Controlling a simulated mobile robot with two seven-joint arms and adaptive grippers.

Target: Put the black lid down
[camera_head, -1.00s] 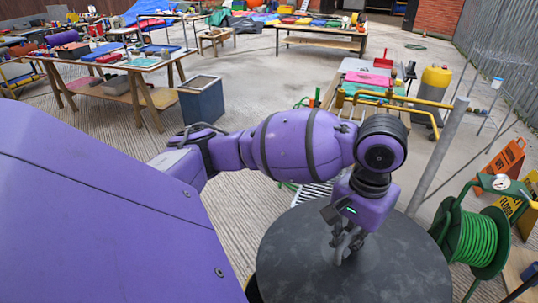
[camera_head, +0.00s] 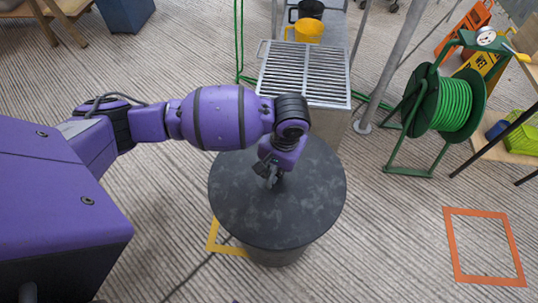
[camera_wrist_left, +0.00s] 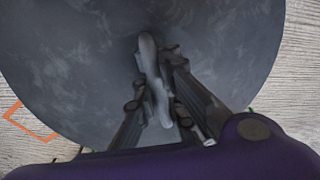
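The black lid (camera_head: 310,196) is a large, dark round disc in the lower middle of the head view. My left gripper (camera_head: 271,181) is at the lid's middle, pointing down. In the left wrist view the lid (camera_wrist_left: 60,60) fills most of the picture, and the gripper's fingers (camera_wrist_left: 158,90) are closed around its grey upright handle. My right gripper is not in view.
An orange square outline (camera_head: 484,247) lies on clear floor at the right. A yellow outline (camera_head: 226,248) lies by the drum's foot. A metal grill (camera_head: 305,72) stands just behind the lid. A green hose reel (camera_head: 440,105) and a grey pole (camera_head: 390,65) stand to the right.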

